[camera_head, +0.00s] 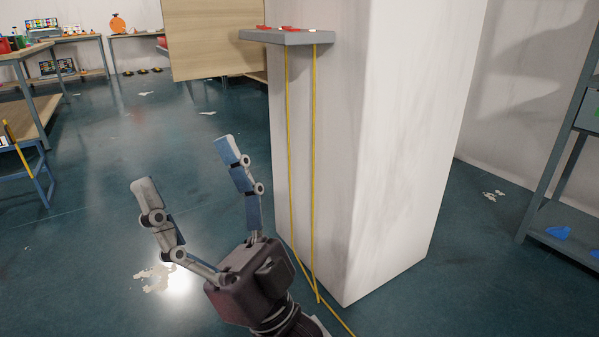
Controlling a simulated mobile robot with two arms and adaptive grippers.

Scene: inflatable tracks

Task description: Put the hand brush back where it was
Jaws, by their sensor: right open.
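My right gripper (186,165) is open and empty, with its two fingers spread and pointing up and away over the floor. It is to the left of a white pillar. I cannot make out a hand brush in this view. A small grey ledge (288,38) on the pillar holds small red and white items, too small to identify. Blue items (558,232) lie on a low shelf at the right; I cannot tell what they are. My left gripper is not in view.
The white pillar (390,140) stands close on the right. Yellow cords (314,160) hang from the ledge to the floor. A grey rack (545,195) is at the right edge, a blue-legged table (40,185) at the left. The floor (100,220) between is mostly clear.

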